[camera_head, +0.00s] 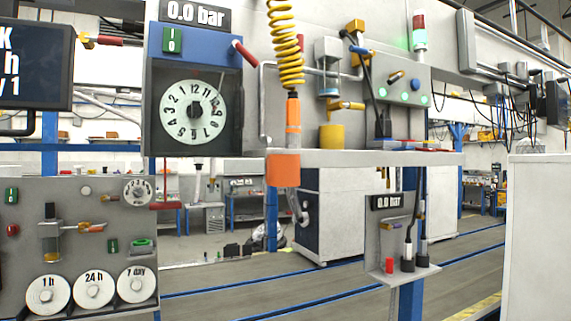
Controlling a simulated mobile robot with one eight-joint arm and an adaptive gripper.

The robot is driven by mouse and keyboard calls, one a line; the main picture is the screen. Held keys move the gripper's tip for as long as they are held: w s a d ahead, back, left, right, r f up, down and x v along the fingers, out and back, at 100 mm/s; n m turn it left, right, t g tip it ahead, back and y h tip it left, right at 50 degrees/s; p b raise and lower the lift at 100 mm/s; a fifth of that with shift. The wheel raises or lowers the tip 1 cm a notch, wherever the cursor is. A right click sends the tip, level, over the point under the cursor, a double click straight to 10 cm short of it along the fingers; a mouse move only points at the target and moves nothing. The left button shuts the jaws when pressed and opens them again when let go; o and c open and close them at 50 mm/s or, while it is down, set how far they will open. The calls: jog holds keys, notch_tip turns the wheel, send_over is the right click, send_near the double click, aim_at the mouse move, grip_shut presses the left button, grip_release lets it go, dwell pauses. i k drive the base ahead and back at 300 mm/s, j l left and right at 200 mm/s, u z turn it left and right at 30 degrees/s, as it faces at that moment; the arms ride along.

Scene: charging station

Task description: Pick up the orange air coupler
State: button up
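The orange air coupler (293,116) appears to be the upright orange cylinder at the lower end of a yellow coiled hose (286,45), near the top middle of the head view. It hangs in front of the white wall panel, with its lower end close to the shelf edge. An orange block (283,170) shows just below it at the shelf's front edge; I cannot tell whether the two touch. My gripper is not in view.
A dial box (194,107) with a red lever stands left of the coupler. A yellow cup (331,136) and a small pump unit stand right, on the white shelf (400,158). A grey control panel (75,190) fills the lower left. The lower middle floor is open.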

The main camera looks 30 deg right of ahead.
aim_at(293, 130)
jog(key=i+j+z, duration=0.15)
jog(key=j+z, duration=0.3)
jog(key=i+j+z, duration=0.1)
jog(key=j+z, duration=0.2)
jog(key=z, duration=0.15)
jog(key=j+z, duration=0.45)
